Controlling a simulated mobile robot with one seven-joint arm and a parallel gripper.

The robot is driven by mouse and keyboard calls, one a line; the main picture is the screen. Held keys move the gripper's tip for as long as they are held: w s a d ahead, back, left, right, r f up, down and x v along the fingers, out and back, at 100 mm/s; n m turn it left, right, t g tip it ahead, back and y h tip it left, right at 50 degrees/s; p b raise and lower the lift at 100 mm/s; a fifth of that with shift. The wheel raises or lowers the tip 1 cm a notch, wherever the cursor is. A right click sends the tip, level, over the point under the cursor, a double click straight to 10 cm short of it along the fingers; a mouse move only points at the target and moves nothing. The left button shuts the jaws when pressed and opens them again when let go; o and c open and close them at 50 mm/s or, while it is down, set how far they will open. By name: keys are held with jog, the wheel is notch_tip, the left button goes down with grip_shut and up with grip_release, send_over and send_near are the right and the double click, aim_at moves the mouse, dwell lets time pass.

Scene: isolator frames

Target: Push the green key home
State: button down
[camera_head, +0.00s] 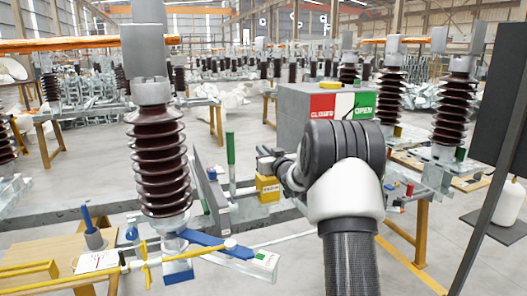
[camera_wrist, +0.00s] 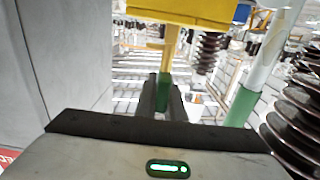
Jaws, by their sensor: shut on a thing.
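My gripper (camera_wrist: 164,98) is shut on the green key (camera_wrist: 163,88), whose green part shows between the two dark fingers in the wrist view. A yellow stem runs from the key to a yellow lock body (camera_wrist: 185,10) at the top of that view. In the head view my gripper (camera_head: 268,160) is just above a yellow box (camera_head: 268,189), beside the grey cabinet. The green key cannot be made out there. How deep the key sits cannot be told.
The grey cabinet (camera_head: 300,100) with red and green labels stands close behind my arm. A green-ended post (camera_head: 230,150) rises left of my gripper. A brown ribbed insulator (camera_head: 160,160) stands further left, and a dark panel (camera_head: 500,90) at the right.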

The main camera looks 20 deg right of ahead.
jog(key=shift+f+b, duration=1.1)
jog(key=shift+f, duration=0.35)
jog(key=c, duration=1.8)
grip_release()
jog(key=shift+o, duration=0.2)
jog(key=s, duration=1.7)
jog(key=shift+s+p, duration=0.25)
jog(key=shift+p, duration=0.15)
